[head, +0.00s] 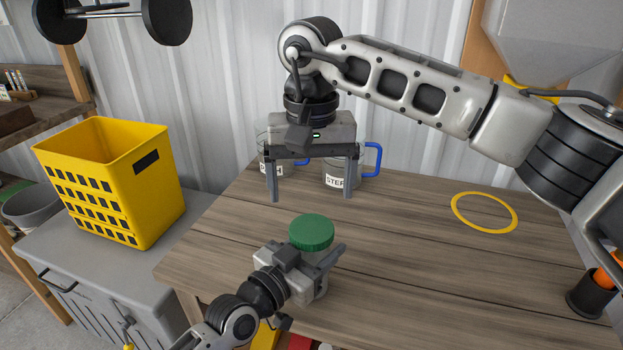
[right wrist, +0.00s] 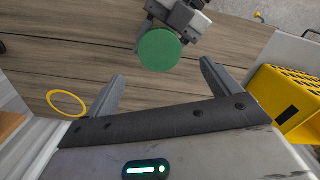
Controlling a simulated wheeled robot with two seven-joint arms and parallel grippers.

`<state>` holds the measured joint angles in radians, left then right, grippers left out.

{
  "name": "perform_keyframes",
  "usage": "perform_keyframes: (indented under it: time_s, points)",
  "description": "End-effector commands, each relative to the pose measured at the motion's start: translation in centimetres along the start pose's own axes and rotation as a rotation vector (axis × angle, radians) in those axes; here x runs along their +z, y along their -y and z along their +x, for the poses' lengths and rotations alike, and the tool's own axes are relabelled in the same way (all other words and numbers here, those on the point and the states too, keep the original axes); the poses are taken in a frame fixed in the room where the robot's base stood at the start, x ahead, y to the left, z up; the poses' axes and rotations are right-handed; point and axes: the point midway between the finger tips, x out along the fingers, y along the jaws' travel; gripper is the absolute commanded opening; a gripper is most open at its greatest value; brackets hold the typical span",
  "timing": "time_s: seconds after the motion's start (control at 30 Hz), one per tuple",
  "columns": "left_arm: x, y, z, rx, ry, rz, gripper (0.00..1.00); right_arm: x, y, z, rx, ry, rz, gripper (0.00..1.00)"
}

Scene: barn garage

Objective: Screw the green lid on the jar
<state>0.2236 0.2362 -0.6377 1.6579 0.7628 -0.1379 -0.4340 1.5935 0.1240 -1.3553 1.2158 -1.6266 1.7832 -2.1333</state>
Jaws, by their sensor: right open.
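The green lid (head: 311,231) sits on top of the jar (head: 318,256), which stands upright near the front of the wooden table. My left gripper (head: 325,264) is closed around the jar's body, below the lid, and hides much of it. My right gripper (head: 311,194) is open and empty, pointing down, above and behind the lid in the head view. In the right wrist view the green lid (right wrist: 160,50) lies beyond the open fingers, with clear space between. Whether the lid's threads are engaged cannot be told.
A yellow ring (head: 484,212) lies flat on the right. A yellow basket (head: 115,185) stands on the grey cabinet at left. A dark cup (head: 590,295) is at far right.

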Motion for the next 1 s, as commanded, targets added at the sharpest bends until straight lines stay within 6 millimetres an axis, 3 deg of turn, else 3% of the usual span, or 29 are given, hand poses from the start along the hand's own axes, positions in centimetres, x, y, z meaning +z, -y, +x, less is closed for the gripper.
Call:
perform_keyframes:
  time_s: [0.5, 0.9, 1.0]
  points:
    - [0.1, 0.0, 0.0, 0.001, 0.002, -0.001, 0.0, 0.1, 0.0, 7.0, 0.001, 0.002, 0.001, 0.89]
    - [0.1, 0.0, 0.0, 0.001, 0.002, -0.001, 0.0, 0.0, -0.1, 7.7, 0.001, 0.0, 0.002, 0.89]
    - [0.1, 0.0, 0.0, 0.001, 0.002, -0.001, 0.0, 0.0, -0.1, 7.7, 0.001, 0.0, 0.002, 0.64]
